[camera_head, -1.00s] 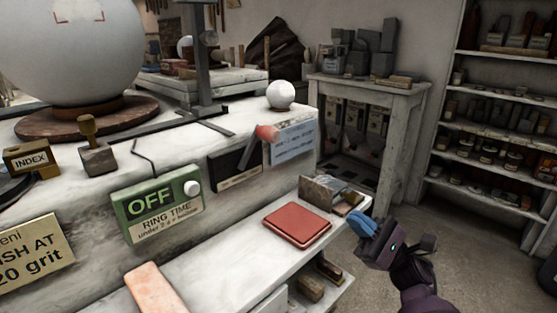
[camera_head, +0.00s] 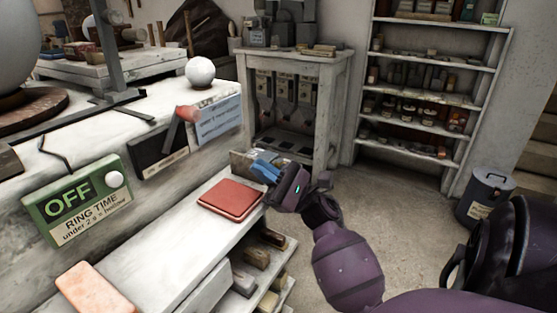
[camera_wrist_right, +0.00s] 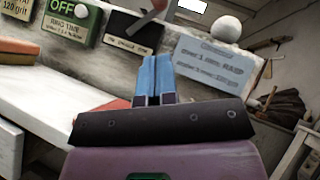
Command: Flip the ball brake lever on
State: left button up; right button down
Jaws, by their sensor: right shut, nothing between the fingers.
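The brake lever (camera_head: 172,132) is a dark bar with a red tip, slanting up from a black plate (camera_head: 148,155) on the front of the white plaster bench. In the right wrist view the lever (camera_wrist_right: 147,20) shows near the top edge, above and left of the fingers. My right gripper (camera_head: 263,170) has blue fingers, shut and empty, to the right of and below the lever, apart from it. The fingers also show in the right wrist view (camera_wrist_right: 155,66), pointing toward the bench front. My left gripper is in neither view.
A green OFF ring time sign (camera_head: 77,200) is left of the lever, and a blue-grey card (camera_head: 218,120) is right. A white ball (camera_head: 200,72) sits on the bench top. A red pad (camera_head: 231,198) lies on the lower shelf. A bin (camera_head: 486,196) stands right.

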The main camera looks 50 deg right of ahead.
jog(key=p+x, duration=0.2)
jog(key=x, duration=1.1)
jog(key=shift+d, duration=0.1)
jog(key=shift+n, duration=0.4)
